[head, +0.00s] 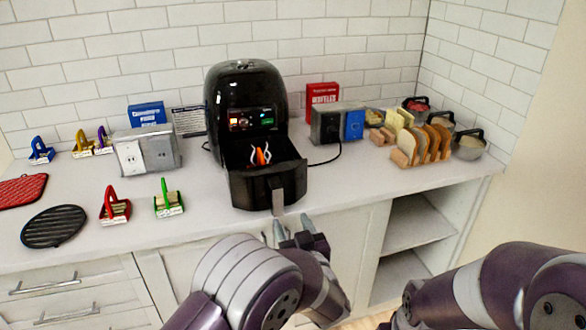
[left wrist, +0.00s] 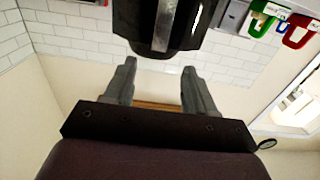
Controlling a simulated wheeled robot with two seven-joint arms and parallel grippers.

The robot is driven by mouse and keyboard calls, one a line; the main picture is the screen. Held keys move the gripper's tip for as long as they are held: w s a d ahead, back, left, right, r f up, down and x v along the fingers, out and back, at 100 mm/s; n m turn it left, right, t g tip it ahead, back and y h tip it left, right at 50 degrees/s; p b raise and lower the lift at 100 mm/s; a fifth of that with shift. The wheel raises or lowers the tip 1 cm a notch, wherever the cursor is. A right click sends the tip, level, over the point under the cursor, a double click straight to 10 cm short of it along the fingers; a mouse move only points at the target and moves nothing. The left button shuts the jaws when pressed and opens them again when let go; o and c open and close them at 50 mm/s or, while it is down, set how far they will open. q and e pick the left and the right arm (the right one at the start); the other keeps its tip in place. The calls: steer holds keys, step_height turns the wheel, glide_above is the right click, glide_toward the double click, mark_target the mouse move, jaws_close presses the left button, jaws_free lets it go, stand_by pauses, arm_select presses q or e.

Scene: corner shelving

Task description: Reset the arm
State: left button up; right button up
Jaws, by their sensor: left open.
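My left gripper (head: 294,228) is just in front of the air fryer's handle in the head view. In the left wrist view its two fingers (left wrist: 158,75) are spread apart with nothing between them. The black air fryer (head: 236,92) stands on the counter with its basket drawer (head: 262,178) pulled out. Something orange and white shows inside the drawer. The drawer's grey handle (head: 278,195) points at the gripper and also shows in the left wrist view (left wrist: 165,25), apart from the fingers. My right arm (head: 510,285) is at the lower right; its gripper is not visible.
The counter (head: 350,195) has free room right of the drawer. A black round grill plate (head: 54,227), red and green handled items (head: 115,205) and a grey box (head: 147,150) stand at left. Bread slices (head: 422,142) and bowls (head: 467,145) stand at right. Open shelves (head: 415,232) are below.

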arm_select(q)
steer(key=s+d+f+m+g+h, duration=0.5)
steer(key=f+g+h, duration=0.2)
steer(key=f, duration=0.3)
steer(key=s+a+f+g+p, duration=0.1)
steer(key=s+a+g+p, duration=0.1)
steer(key=s+a+g, duration=0.3)
steer(key=s+a+r+g+p, duration=0.1)
steer(key=s+a+r, duration=0.1)
steer(key=s+a, duration=0.3)
steer(key=s+a+r+g+y+p, duration=0.1)
steer(key=s+a+r, duration=0.2)
steer(key=s+a, duration=0.2)
steer(key=s+a+r+n+g, duration=0.1)
steer(key=s+a+r, duration=0.1)
steer(key=s+a, duration=0.3)
steer(key=a, duration=0.3)
steer(key=shift+a+r+g+y+p, duration=0.2)
steer(key=shift+r+g+y+p, duration=0.05)
steer(key=shift+g+y+p, duration=0.15)
